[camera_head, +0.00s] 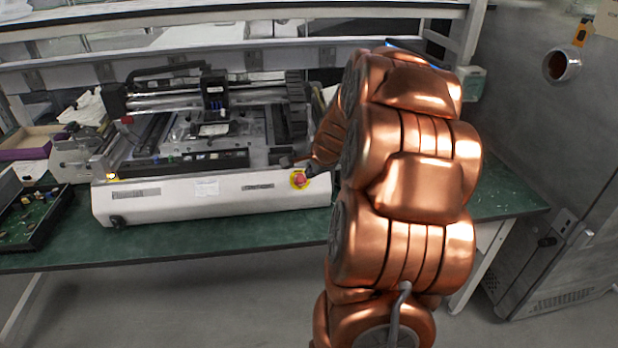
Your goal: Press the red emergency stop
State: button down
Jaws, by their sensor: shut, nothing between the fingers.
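The red emergency stop (299,180) sits on a yellow round plate at the right end of the white front panel of a bench machine (150,203). My copper arm stands in front on the right and reaches in toward the machine. My gripper (308,170) is small and dark in this view. It is shut and empty, just above and right of the red button. I cannot tell whether its tip touches the button.
The machine stands on a green bench (180,236). A black tray (35,215) with small parts and a purple-edged box (28,143) lie at the left. A shelf (230,14) runs above. A large grey cabinet (550,170) stands at the right.

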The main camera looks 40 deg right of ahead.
jog(key=b+v, duration=0.1)
jog(key=v, duration=0.6)
dwell(0.6)
jog(key=s+a+f+n+g+y+p, duration=0.15)
jog(key=a+n, duration=0.35)
jog(key=a, duration=0.6)
jog(key=s+a+n+g+y+b, duration=0.1)
jog(key=s+a+n+g+y, duration=0.3)
jog(key=a, duration=0.7)
jog(key=s+a+f+n+g+h+p, duration=0.1)
jog(key=s+a+n, duration=0.5)
jog(key=s, duration=0.3)
jog(key=s+a+f+n+g+h, duration=0.1)
jog(key=s+a+n+g+h, duration=0.1)
jog(key=s+a+n, duration=0.4)
jog(key=s+n, duration=0.1)
jog(key=s, duration=0.2)
jog(key=shift+s+p, duration=0.35)
